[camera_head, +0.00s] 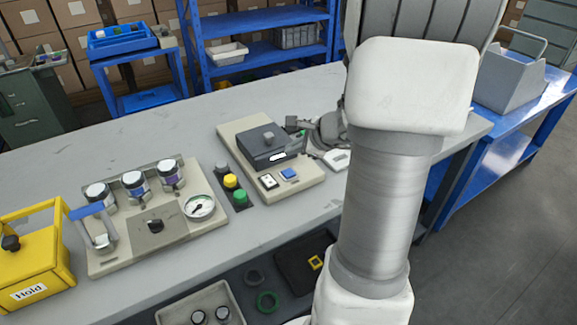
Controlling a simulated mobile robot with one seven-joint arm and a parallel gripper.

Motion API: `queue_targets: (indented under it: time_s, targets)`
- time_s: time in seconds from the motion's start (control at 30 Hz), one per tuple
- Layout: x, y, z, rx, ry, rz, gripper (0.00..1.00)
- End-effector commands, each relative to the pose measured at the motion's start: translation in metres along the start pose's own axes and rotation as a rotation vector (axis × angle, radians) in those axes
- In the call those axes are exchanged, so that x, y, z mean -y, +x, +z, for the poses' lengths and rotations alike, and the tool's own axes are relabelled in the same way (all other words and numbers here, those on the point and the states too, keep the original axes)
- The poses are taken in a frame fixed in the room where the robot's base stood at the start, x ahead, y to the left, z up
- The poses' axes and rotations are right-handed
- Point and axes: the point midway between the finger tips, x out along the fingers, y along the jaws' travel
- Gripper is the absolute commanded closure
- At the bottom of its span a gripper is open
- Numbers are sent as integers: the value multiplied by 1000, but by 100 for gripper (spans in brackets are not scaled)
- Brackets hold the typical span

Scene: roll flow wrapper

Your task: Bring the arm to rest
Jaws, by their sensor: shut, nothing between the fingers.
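My arm rises from the bottom edge through the right middle of the head view, with white joint housings and a grey ribbed tube. It leaves by the top edge, over the right part of the workbench (60,165). I cannot make out my gripper in this view. A dark grey curved shape (325,130) shows just left of the arm, partly hidden by it, and I cannot tell what it is.
On the bench stand a yellow "Hold" box (32,262), a gauge panel with several jars (150,245), a button strip (235,190) and a beige control unit (268,150). A blue shelf (262,22) stands behind. A blue table (500,150) is at right.

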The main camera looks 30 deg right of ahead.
Motion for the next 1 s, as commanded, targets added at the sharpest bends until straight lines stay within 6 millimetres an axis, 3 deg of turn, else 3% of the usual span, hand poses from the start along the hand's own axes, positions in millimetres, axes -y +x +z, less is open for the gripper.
queue_targets:
  time_s: [0.67,0.77,0.83,1.0]
  targets:
    - [1,-5,11,7,-24,11,100]
    - [-9,-6,39,36,-129,54,100]
    - [-24,-10,72,70,-262,108,100]
    - [-84,-34,158,165,-727,280,100]
